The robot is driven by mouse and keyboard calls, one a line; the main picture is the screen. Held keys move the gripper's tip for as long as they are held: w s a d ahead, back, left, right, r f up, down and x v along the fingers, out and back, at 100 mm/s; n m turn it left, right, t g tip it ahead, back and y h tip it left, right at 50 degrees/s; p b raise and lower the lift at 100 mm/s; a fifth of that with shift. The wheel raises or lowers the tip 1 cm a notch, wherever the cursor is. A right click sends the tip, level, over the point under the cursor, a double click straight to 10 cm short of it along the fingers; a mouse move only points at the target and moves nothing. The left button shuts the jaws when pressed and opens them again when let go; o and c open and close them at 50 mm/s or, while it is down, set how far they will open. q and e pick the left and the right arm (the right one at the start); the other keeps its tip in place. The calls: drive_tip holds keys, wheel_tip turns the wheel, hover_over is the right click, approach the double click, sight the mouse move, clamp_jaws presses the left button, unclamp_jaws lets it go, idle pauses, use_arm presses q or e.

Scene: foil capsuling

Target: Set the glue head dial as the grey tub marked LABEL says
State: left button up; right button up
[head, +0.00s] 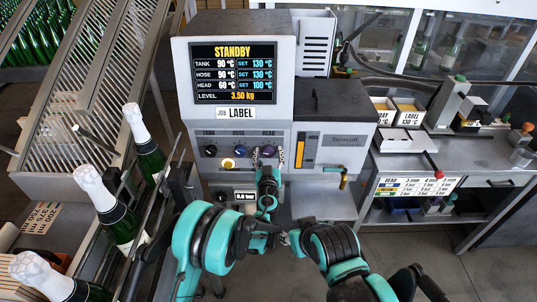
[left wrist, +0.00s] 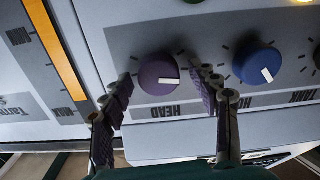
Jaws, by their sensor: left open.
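The glue machine's purple HEAD dial (head: 268,151) is at the right of its dial row. In the left wrist view the dial (left wrist: 159,75) shows a white pointer toward the picture's right, slightly down. My left gripper (left wrist: 165,84) is open, one finger on each side of the dial, with visible gaps; it also shows in the head view (head: 268,166). The screen (head: 232,73) reads STANDBY, HEAD 60 °C, SET 100 °C. A tub marked LABEL (head: 411,116) stands on the right bench; its card seems to read 130 °C. My right gripper (head: 287,239) is low, its fingers unclear.
The blue HOSE dial (left wrist: 257,62) sits close beside the left gripper's right finger. A lit yellow knob (head: 228,163) is below the dials. A bead chart (head: 414,187) hangs on the right bench. Foil-topped bottles (head: 147,150) stand on the left conveyor.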

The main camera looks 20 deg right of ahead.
use_arm(q)
drive_tip(key=c, duration=1.2)
drive_tip(key=shift+o, duration=0.2)
drive_tip(key=shift+m, duration=0.3)
drive_tip(key=m+b, duration=0.1)
drive_tip(key=m, duration=0.1)
drive_tip(key=shift+d+m+b, duration=0.1)
drive_tip(key=shift+m+b, duration=0.25)
drive_tip(key=shift+m, duration=0.05)
drive_tip(key=shift+m+b, duration=0.65)
drive_tip(key=shift+m, duration=1.55)
drive_tip(key=o, duration=1.2)
drive_tip(key=shift+d, duration=0.1)
drive_tip(key=shift+c, duration=0.2)
